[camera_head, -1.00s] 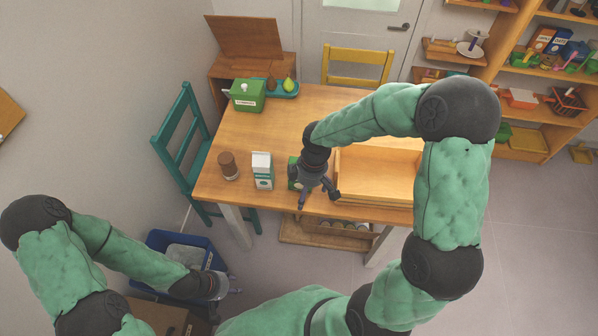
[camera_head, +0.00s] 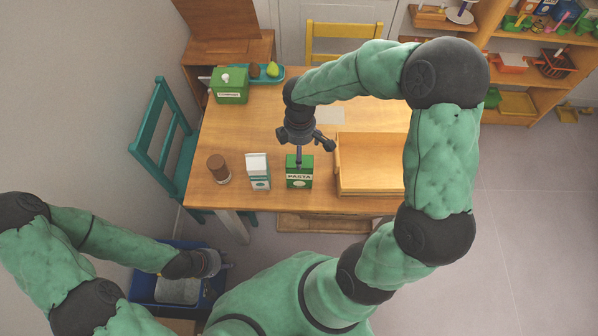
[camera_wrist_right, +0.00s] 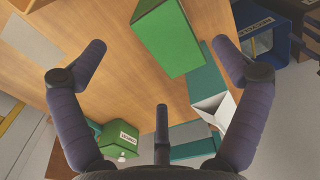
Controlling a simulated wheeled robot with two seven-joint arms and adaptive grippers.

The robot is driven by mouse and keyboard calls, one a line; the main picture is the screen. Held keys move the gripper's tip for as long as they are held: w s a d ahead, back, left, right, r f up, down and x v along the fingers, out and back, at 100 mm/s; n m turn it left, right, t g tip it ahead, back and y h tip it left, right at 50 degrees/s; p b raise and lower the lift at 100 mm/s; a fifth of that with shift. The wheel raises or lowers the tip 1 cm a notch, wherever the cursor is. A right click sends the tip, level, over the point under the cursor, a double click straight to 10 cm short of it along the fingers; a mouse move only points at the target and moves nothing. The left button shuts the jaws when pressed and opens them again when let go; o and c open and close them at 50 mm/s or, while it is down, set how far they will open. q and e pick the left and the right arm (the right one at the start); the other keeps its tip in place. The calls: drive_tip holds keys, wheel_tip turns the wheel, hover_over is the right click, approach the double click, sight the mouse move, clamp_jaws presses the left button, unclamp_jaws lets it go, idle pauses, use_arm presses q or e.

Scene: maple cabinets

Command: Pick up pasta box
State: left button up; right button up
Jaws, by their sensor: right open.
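The pasta box (camera_head: 300,176) is green with a white label and stands upright near the front edge of the wooden table. In the right wrist view it is the green block (camera_wrist_right: 167,38) at the top centre, between the spread fingers. My right gripper (camera_head: 304,148) is open and empty, on the far side of the box in the head view, with one finger overlapping its top edge. Whether that finger touches the box I cannot tell. My left gripper (camera_head: 212,262) is low at the left, over a blue bin; its fingers are too small to read.
A milk carton (camera_head: 258,172) stands just left of the pasta box, with a brown jar (camera_head: 218,168) beyond it. A wooden tray (camera_head: 370,183) lies close on the right. A green compost bin (camera_head: 230,88) stands at the back left. A blue bin (camera_head: 145,285) is on the floor.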

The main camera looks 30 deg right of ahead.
sight(300, 173)
wheel_tip(300, 173, down, 6)
drive_tip(key=b, duration=0.2)
drive_tip(key=shift+s, duration=0.2)
drive_tip(key=shift+a, duration=0.1)
drive_tip(key=c, duration=1.8)
